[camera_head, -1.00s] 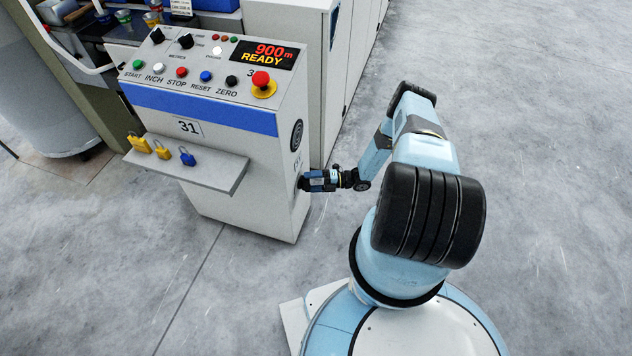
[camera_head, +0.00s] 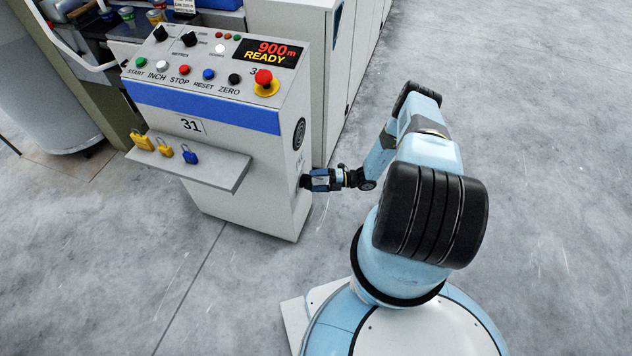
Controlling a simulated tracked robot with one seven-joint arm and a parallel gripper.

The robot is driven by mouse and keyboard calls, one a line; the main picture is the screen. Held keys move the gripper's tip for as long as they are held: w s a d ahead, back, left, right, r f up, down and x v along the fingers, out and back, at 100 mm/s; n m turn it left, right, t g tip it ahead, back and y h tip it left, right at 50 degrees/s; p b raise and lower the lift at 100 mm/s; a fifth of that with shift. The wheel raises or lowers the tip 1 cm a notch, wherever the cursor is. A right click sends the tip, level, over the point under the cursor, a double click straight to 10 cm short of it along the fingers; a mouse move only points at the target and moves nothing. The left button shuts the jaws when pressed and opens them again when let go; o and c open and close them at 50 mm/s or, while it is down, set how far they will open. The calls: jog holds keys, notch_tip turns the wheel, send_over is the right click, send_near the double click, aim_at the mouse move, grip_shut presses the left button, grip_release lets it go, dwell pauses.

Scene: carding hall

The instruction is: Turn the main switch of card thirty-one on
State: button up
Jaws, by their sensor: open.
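The control cabinet of card thirty-one (camera_head: 236,148) stands left of centre, with a "31" label on its front and a display reading "900m READY". My gripper (camera_head: 305,182) is at the cabinet's right side face, low down, with its fingers pointing left at the panel. It is open.
The sloped top carries black knobs, coloured buttons and a red emergency stop (camera_head: 264,80). Yellow padlocks (camera_head: 142,141) and a blue padlock (camera_head: 190,155) are at the front shelf (camera_head: 222,168). White machine housing (camera_head: 285,40) stands behind. The floor at right is clear.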

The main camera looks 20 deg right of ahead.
jog(key=v, duration=1.2)
jog(key=shift+s+d, duration=0.15)
jog(key=shift+d, duration=0.15)
